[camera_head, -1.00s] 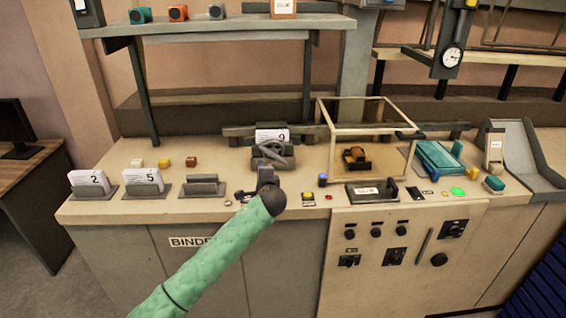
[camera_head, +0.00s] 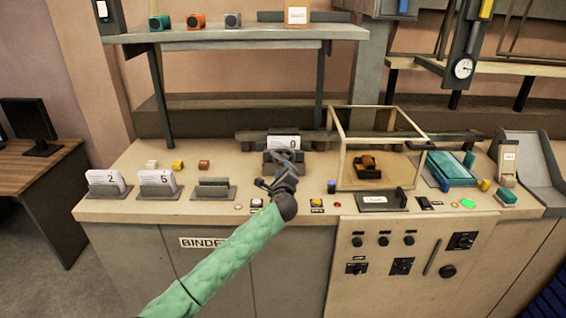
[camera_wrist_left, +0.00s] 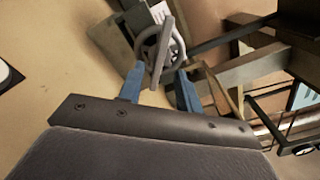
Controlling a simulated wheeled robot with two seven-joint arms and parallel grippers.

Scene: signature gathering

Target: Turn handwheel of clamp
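The clamp's grey handwheel (camera_head: 284,157) stands on the binder bench in front of a numbered white card (camera_head: 284,142). The handwheel also shows large at the top of the left wrist view (camera_wrist_left: 148,42), with a thick bar running down from it. My left gripper (camera_head: 274,179) is just in front of the wheel in the head view. In the left wrist view, its blue fingers (camera_wrist_left: 160,82) are spread apart, with the lower part of the wheel between or just beyond their tips. I cannot tell whether they touch it. My right gripper is not in view.
Two card holders with white cards (camera_head: 105,182) and an empty holder (camera_head: 213,188) stand left on the bench. A clear-sided box frame (camera_head: 345,163) stands right of the clamp. Buttons, including a yellow one (camera_head: 316,202), line the front edge. A shelf (camera_head: 240,33) hangs above.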

